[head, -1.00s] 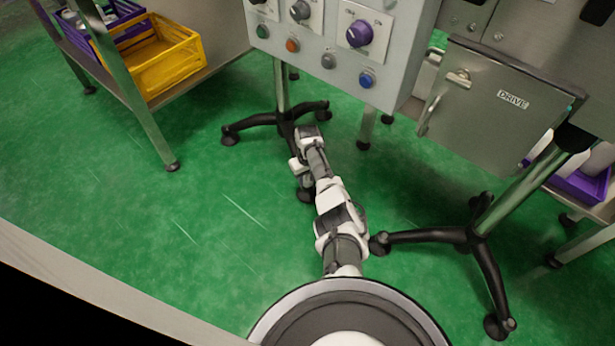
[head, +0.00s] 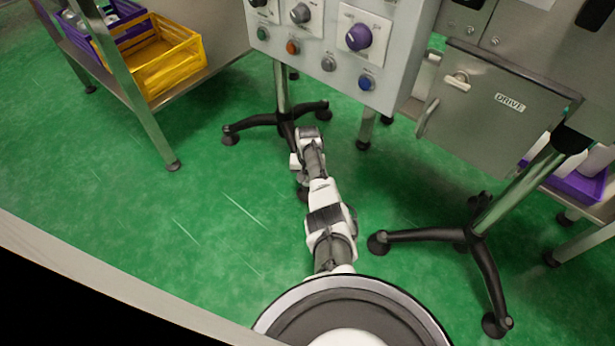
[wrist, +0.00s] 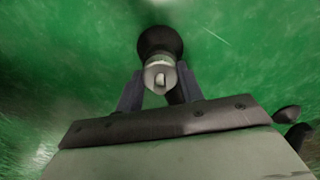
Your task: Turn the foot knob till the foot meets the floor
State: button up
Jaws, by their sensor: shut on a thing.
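In the wrist view, the foot knob (wrist: 158,78) is a small round pale metal piece with a slot-like mark on its end. My gripper (wrist: 160,90) has its two dark fingers shut on it, one on each side. The black round foot (wrist: 160,40) is just beyond the knob, above the green floor. I cannot tell whether it touches the floor. In the head view, my arm reaches down to the black-legged stand (head: 284,118) under the control panel. My arm hides the knob and my fingertips there.
The grey control panel (head: 400,60) hangs above my arm. A second black-legged stand (head: 430,237) stands at right below the DRIVE door (head: 490,110). A steel-legged table (head: 140,105) with a yellow crate (head: 165,62) is at left. Green floor between is clear.

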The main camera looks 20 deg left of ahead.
jog(key=o, duration=1)
notch_tip(320, 180, up, 14)
jog(key=p, duration=0.6)
jog(key=shift+f, duration=0.1)
